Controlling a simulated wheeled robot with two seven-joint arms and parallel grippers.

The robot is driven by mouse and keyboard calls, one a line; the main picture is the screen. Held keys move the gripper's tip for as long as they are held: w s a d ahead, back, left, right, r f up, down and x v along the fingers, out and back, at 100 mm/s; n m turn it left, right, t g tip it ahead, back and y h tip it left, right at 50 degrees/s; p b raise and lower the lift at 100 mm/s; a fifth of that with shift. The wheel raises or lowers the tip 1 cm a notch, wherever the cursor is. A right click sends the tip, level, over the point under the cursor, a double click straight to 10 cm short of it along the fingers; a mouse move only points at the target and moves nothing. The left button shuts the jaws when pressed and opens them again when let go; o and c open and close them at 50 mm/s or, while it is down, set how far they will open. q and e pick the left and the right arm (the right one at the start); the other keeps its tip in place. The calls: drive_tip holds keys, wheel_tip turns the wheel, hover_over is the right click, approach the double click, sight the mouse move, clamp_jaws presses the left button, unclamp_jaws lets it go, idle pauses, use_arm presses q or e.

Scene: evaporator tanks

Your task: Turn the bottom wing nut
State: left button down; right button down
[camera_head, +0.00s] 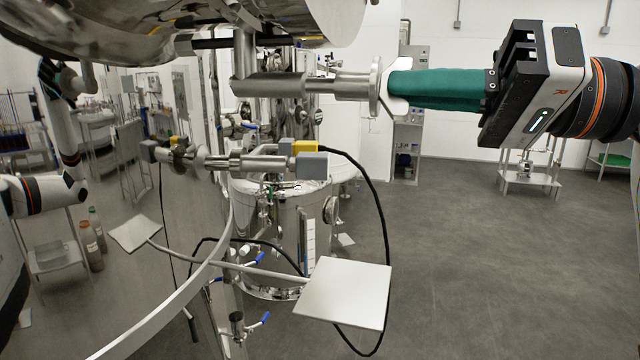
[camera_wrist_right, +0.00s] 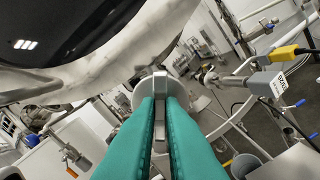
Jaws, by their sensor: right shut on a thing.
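The wing nut (camera_head: 400,103) is a pale metal piece at the end of a horizontal pipe fitting, against its round flange (camera_head: 375,86). My right gripper (camera_head: 393,84) comes in from the right with long green fingers, shut on the wing nut. In the right wrist view, the green fingertips (camera_wrist_right: 160,100) close around a grey metal piece, the wing nut (camera_wrist_right: 160,82); much of it is hidden between them. My left gripper is not clearly seen; the arm shapes at the far left look like a reflection in polished metal.
A large polished vessel (camera_head: 180,25) hangs above the fitting. Below are a valve with a grey and yellow box (camera_head: 312,164), a black cable (camera_head: 384,240) and a white square plate (camera_head: 345,292) on a rod. The floor (camera_head: 500,270) at right is open.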

drive_tip(key=shift+n+b, duration=0.65)
drive_tip(key=shift+n, duration=0.45)
drive_tip(key=shift+n+b, duration=0.4)
drive_tip(key=shift+n, duration=0.4)
drive_tip(key=c, duration=1.5)
unclamp_jaws()
drive_tip(key=shift+o, duration=0.2)
